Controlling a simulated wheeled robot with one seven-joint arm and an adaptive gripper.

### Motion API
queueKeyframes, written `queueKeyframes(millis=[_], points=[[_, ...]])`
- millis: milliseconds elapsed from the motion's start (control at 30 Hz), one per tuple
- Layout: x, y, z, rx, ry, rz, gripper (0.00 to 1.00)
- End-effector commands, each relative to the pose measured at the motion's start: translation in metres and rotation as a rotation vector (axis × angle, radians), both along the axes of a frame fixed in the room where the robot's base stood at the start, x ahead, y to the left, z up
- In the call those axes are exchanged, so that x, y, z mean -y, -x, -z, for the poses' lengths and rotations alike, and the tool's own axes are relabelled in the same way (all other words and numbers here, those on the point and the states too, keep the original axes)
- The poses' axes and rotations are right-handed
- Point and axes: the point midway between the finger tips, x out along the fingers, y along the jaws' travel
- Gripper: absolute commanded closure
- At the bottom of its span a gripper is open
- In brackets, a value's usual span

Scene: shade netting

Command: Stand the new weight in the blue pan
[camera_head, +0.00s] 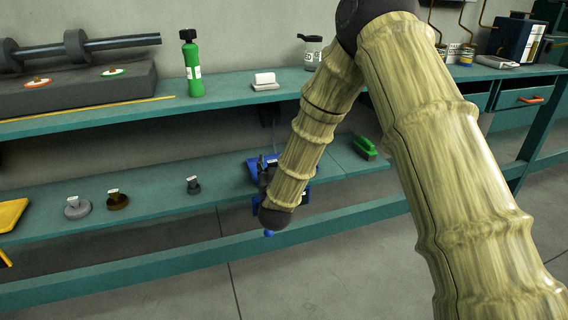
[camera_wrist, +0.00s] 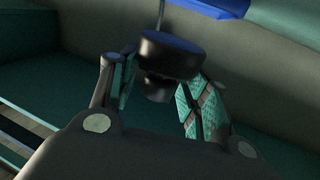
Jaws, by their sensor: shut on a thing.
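In the wrist view my gripper (camera_wrist: 160,90) is shut on a dark weight (camera_wrist: 170,52). The weight has a wide round disc, with a narrower knob between the fingers. The blue pan (camera_wrist: 215,7) shows at the top edge of the wrist view, beyond the weight; whether they touch I cannot tell. In the head view the blue pan (camera_head: 254,172) is on the lower shelf, partly hidden by my arm and gripper. The held weight cannot be made out clearly there.
Left of the pan on the lower shelf (camera_head: 155,202) stand a small dark weight (camera_head: 193,186), a brown one (camera_head: 117,200) and a silver one (camera_head: 77,207). A green brush (camera_head: 365,148) lies to the right. The upper shelf (camera_head: 225,95) overhangs, bearing a green bottle (camera_head: 192,65).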

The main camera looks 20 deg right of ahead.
Motion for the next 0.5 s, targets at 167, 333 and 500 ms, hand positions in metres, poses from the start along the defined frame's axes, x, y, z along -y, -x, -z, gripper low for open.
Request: queueKeyframes(millis=[167,333,500], points=[[0.022,-0.028,0.004,0.002,-0.001,0.002,0.94],[0.042,-0.055,0.007,0.003,-0.001,0.002,0.94],[0.058,-0.077,0.009,0.003,-0.001,0.001,0.94]])
